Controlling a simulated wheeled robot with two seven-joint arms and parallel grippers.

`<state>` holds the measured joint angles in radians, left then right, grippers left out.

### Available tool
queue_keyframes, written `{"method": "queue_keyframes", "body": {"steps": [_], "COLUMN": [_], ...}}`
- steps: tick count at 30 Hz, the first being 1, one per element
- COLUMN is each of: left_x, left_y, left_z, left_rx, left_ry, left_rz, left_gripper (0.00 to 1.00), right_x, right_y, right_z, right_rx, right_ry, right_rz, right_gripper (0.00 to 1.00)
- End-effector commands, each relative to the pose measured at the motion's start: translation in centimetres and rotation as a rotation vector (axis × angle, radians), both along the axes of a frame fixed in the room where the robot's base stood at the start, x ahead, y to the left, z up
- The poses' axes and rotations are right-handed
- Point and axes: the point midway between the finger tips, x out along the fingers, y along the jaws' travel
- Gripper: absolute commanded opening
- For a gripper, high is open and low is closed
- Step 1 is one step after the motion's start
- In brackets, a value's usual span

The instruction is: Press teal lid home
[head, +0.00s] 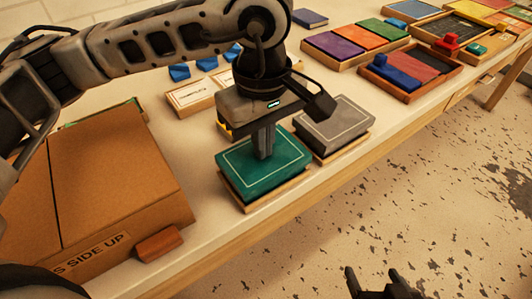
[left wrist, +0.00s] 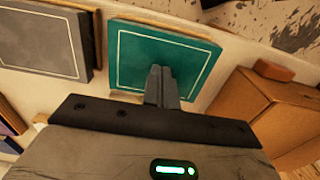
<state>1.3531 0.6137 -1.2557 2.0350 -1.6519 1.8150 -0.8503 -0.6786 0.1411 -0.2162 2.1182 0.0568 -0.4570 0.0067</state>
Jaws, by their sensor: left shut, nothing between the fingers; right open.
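The teal lid (head: 262,170) sits on a light wooden box (head: 263,197) near the table's front edge. It is a flat teal square with a thin pale border line. It also shows in the left wrist view (left wrist: 140,60). My left gripper (head: 263,154) is shut and empty, pointing down at the lid's upper middle. Its fingertips also show over the lid in the left wrist view (left wrist: 162,72). They look at or very near its surface; I cannot tell if they touch. My right gripper (head: 382,280) is open, low at the bottom edge, away from the table.
A grey-lidded box (head: 335,127) stands close to the right of the teal one. A cardboard box (head: 100,195) fills the table's left, with a reddish-brown block (head: 159,244) beside it. Stamp boxes (head: 190,96) and coloured trays (head: 355,41) lie farther back.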

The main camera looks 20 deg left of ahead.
Motion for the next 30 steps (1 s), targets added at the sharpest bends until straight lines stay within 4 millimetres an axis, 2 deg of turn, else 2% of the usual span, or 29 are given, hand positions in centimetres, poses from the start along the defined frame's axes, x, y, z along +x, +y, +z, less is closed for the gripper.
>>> {"method": "queue_keyframes", "body": {"steps": [17, 22, 30], "left_x": [-0.2, -0.2, -0.1], "left_y": [0.0, 0.0, 0.0], "left_z": [-0.5, 0.4, 2.8], "left_rx": [0.004, 0.004, 0.003], "left_ry": [0.012, 0.011, 0.007], "left_rz": [-0.001, -0.002, 0.000], "left_gripper": [0.00, 0.00, 0.00], "right_x": [0.0, 0.0, 0.0], "right_y": [0.0, 0.0, 0.0], "right_z": [0.0, 0.4, 1.6], "right_rx": [-0.002, -0.002, -0.002], "right_ry": [0.000, 0.000, 0.000], "right_rz": [0.001, 0.001, 0.001], "right_gripper": [0.76, 0.76, 0.76]}}
